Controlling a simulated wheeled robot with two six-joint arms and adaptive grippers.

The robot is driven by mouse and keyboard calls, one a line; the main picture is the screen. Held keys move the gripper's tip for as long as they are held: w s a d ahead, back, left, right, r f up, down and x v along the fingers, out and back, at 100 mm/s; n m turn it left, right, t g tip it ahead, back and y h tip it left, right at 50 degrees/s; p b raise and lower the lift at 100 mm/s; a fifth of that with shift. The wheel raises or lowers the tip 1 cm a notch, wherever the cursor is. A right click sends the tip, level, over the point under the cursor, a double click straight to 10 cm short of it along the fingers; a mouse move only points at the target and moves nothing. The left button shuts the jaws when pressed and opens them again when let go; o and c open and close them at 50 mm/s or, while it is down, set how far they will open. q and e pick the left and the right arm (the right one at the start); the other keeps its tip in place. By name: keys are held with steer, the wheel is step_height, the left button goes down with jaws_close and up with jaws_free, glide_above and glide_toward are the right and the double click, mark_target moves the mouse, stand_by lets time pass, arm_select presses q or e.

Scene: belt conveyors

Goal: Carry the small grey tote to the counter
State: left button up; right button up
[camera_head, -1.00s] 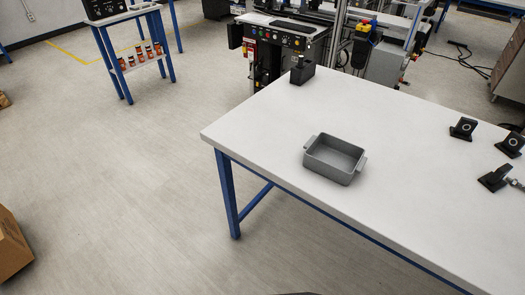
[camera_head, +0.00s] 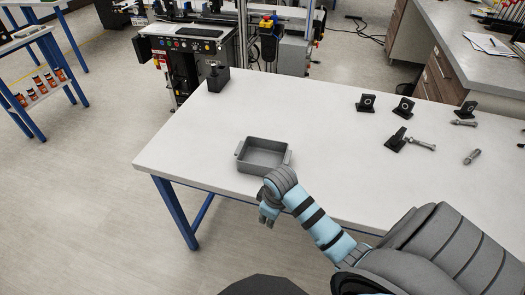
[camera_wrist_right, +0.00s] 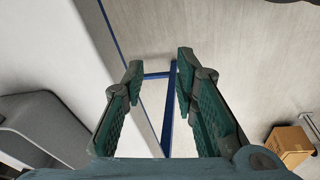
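The small grey tote (camera_head: 262,146), an open rectangular tub with a handle at each end, sits upright on the near part of the white table (camera_head: 330,110). My right gripper (camera_head: 268,214) is in front of the tote, by the table's near edge, its wrist overlapping the tote's near right corner in view. In the right wrist view the gripper (camera_wrist_right: 159,64) has its fingers apart with nothing between them, and part of the tote (camera_wrist_right: 45,120) shows at the left. A grey-topped counter (camera_head: 475,42) with wooden drawers stands at the back right. My left gripper is not in view.
Black brackets (camera_head: 366,102) and metal bolts (camera_head: 472,157) lie on the table's right side. A black holder (camera_head: 217,78) stands at its far left corner. Conveyor machinery (camera_head: 190,45) stands behind. A cardboard box (camera_wrist_right: 287,147) is on the floor.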

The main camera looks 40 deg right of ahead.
steer(key=w+d+r+n, duration=0.2)
steer(key=w+d+r, duration=0.3)
steer(key=w+r, duration=0.35)
step_height(320, 180, up, 6)
steer(key=y+b, duration=0.2)
steer(key=b, duration=0.1)
glide_above(258, 166)
steer(key=s+d, duration=0.1)
steer(key=s, duration=0.1)
steer(key=shift+n+g, duration=0.4)
steer(key=f, duration=0.3)
steer(key=w+f, duration=0.1)
steer(key=f, duration=0.3)
steer(key=w+f+b, duration=0.1)
steer(key=f, duration=0.3)
steer(key=shift+w+a, duration=0.1)
steer(key=shift+a, duration=0.3)
steer(key=shift+r, duration=0.1)
jaws_close()
